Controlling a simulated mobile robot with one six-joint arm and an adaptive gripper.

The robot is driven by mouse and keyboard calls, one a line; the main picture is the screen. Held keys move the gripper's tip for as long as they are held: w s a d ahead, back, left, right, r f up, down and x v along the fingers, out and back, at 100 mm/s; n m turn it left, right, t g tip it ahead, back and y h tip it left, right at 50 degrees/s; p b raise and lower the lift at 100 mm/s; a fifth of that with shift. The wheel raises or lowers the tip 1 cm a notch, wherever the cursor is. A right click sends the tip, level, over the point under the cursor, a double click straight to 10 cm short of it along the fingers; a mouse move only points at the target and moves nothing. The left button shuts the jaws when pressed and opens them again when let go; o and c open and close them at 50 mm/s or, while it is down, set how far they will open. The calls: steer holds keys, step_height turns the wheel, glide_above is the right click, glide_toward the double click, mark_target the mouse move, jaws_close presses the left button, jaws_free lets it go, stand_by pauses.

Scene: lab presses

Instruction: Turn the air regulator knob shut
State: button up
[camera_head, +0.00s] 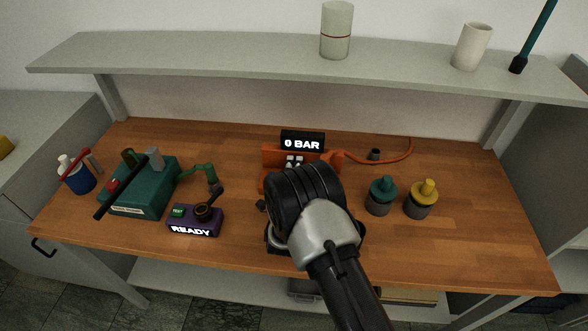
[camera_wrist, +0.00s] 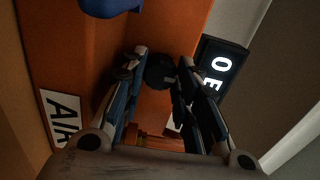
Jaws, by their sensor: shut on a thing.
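The orange air regulator unit (camera_head: 272,155) stands at the back middle of the wooden bench, with a dark display (camera_head: 302,141) on top reading 0 BAR. In the wrist view its orange face (camera_wrist: 75,45) carries a white AIR label (camera_wrist: 62,118), and the display (camera_wrist: 221,68) shows sideways at the right. A small round black knob (camera_wrist: 161,71) sits between the fingertips of my gripper (camera_wrist: 158,68), which is shut on it. In the head view my wrist covers the gripper, the knob and the lower front of the unit.
A green press (camera_head: 145,190), a purple box (camera_head: 196,221) reading READY and a blue cup (camera_head: 78,178) stand left. Teal-topped (camera_head: 381,195) and yellow-topped (camera_head: 422,198) containers stand right. An orange hose (camera_head: 390,158) curves behind. A shelf (camera_head: 220,65) overhangs the back.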

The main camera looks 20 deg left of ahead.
stand_by(0.3)
steer(key=o, duration=1.1)
steer(key=shift+c, duration=0.2)
steer(key=shift+s+d+f, duration=0.1)
steer(key=shift+s, duration=0.15)
steer(key=v, duration=0.7)
steer(key=shift+s, duration=0.25)
